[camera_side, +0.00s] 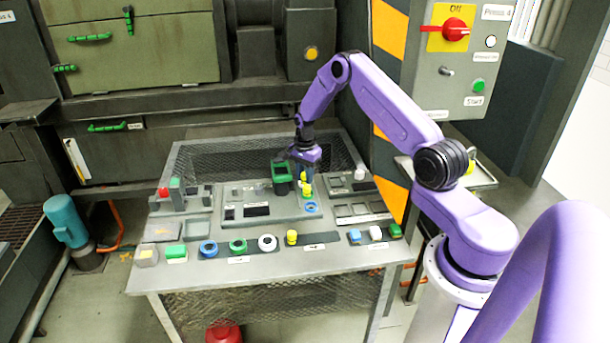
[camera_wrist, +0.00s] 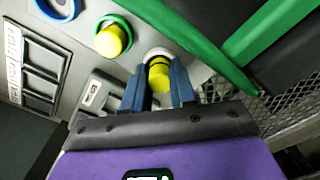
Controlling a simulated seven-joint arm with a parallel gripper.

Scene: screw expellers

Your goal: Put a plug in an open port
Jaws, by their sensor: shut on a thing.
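My gripper (camera_side: 304,176) points down over the panel on the table. In the wrist view its two blue fingers (camera_wrist: 160,88) are shut on a yellow plug (camera_wrist: 158,76). This plug is at a white ring port (camera_wrist: 157,53); I cannot tell how deep it sits. A second yellow plug (camera_wrist: 112,40) stands in the green ring port (camera_wrist: 100,22) beside it. It also shows in the side view (camera_side: 307,190). The blue ring port (camera_side: 311,207) in front looks open and empty; it also shows in the wrist view (camera_wrist: 69,13).
A green-rimmed dark bin (camera_side: 282,174) stands just left of my gripper. Along the table's front lie a blue ring (camera_side: 208,248), a green ring (camera_side: 238,245), a white ring (camera_side: 267,242) and a yellow piece (camera_side: 291,238). A control box (camera_side: 460,60) stands behind right.

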